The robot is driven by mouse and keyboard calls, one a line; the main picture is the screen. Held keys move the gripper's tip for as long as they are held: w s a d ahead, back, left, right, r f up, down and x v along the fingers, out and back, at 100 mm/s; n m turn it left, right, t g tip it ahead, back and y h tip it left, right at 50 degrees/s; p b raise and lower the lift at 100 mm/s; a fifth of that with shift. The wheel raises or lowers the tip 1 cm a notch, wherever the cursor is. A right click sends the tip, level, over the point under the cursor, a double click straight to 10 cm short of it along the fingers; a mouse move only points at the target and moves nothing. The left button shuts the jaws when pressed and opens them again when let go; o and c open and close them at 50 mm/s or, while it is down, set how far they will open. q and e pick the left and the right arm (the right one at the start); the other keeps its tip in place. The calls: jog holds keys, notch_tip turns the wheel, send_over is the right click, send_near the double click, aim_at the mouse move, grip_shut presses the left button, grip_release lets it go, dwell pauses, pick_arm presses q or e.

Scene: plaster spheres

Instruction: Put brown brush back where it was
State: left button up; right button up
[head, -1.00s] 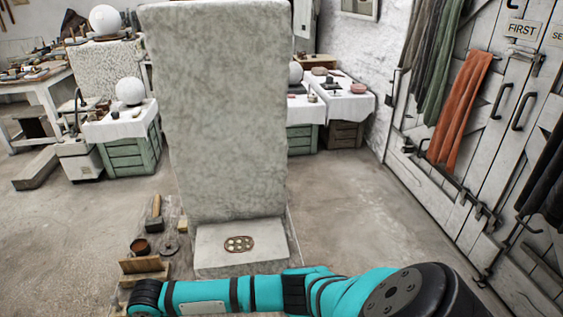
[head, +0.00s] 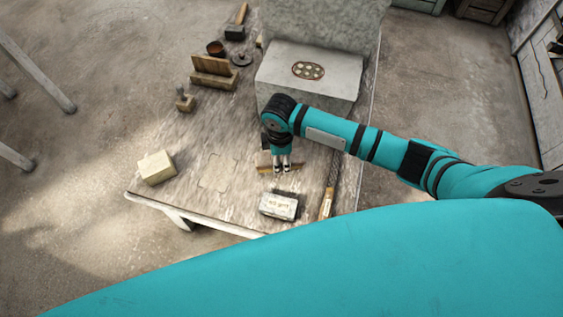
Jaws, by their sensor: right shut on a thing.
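My right gripper (head: 281,169) points down over the low work table (head: 215,135) in the head view and is shut on a thin brown piece, which looks like the brown brush (head: 296,167). The brush lies crosswise under the fingertips and sticks out on both sides. The fingers hide its middle, and I cannot tell whether it touches the table top. My left gripper is not in view.
A lettered grey block (head: 279,205) and a long wooden-handled tool (head: 327,202) lie near the front edge. A pale block (head: 157,168), a stamp-like tool (head: 184,100), a wooden holder (head: 214,73) and a stone block (head: 310,75) with a round dish (head: 308,70) stand around.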

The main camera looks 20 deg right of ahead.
jog(key=shift+f, duration=1.65)
jog(key=shift+f, duration=0.15)
jog(key=o, duration=1)
notch_tip(320, 180, up, 12)
jog(key=shift+r+p, duration=0.2)
jog(key=shift+p, duration=0.25)
